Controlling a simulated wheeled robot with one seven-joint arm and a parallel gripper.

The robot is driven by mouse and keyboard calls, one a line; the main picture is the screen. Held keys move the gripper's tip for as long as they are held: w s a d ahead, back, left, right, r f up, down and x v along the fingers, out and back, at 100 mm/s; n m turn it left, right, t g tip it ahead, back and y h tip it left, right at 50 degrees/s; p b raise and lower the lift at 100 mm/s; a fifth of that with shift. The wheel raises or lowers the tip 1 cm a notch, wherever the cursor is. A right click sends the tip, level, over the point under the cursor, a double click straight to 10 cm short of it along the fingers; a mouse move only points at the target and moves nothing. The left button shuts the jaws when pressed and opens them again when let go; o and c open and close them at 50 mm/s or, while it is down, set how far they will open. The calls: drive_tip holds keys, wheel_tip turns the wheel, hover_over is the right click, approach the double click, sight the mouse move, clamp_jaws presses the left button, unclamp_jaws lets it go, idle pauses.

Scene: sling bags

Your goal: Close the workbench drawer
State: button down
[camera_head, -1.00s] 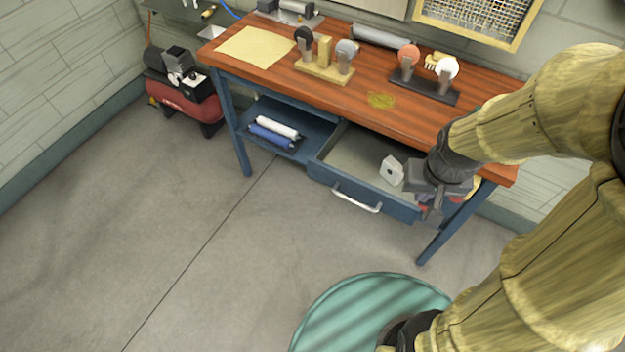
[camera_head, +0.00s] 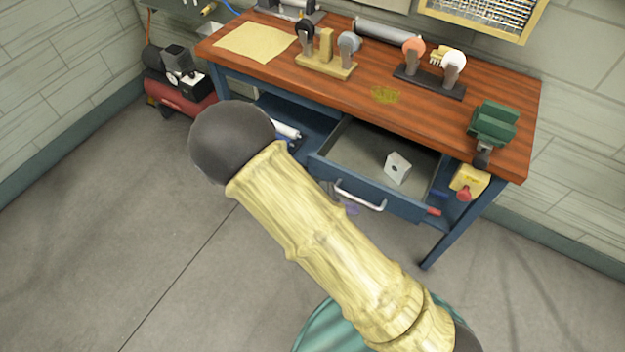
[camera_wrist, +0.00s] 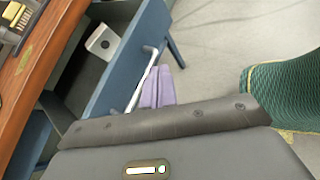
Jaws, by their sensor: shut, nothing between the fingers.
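The workbench drawer (camera_head: 400,204) is pulled open under the bench, its blue front with a silver bar handle (camera_head: 372,203). A pale block with a hole (camera_head: 398,169) lies inside. The wrist view shows the drawer front (camera_wrist: 122,62), the handle (camera_wrist: 140,84) and the block (camera_wrist: 103,43). My gripper (camera_wrist: 159,86) is shut and empty, its two purple fingers side by side just outside the drawer front, close to the handle. I cannot tell whether they touch it. In the head view my arm hides most of the gripper; only a purple bit shows below the handle.
The wooden workbench (camera_head: 290,75) carries tool stands and a green vise (camera_head: 493,124). A yellow box with a red knob (camera_head: 469,182) is at its right end. A red compressor (camera_head: 180,95) stands at left. Open floor (camera_head: 90,250) lies in front.

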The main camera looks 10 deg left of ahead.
sight(318, 169)
drive_tip(key=a+f+n+t+y+b, duration=0.1)
drive_tip(key=a+f+n+t+y, duration=0.1)
drive_tip(key=a+n+t, duration=0.4)
drive_tip(key=a+f+n+t+y+b, duration=0.1)
drive_tip(key=a+f+n+t, duration=0.3)
drive_tip(key=a, duration=0.6)
drive_tip(key=shift+s+f+n+t+y, duration=0.3)
drive_tip(key=shift+s+n+t+y, duration=0.15)
drive_tip(key=shift+n+t+y, duration=0.55)
drive_tip(key=p+x, duration=0.2)
drive_tip(key=x, duration=1.2)
drive_tip(key=shift+d+r, duration=0.1)
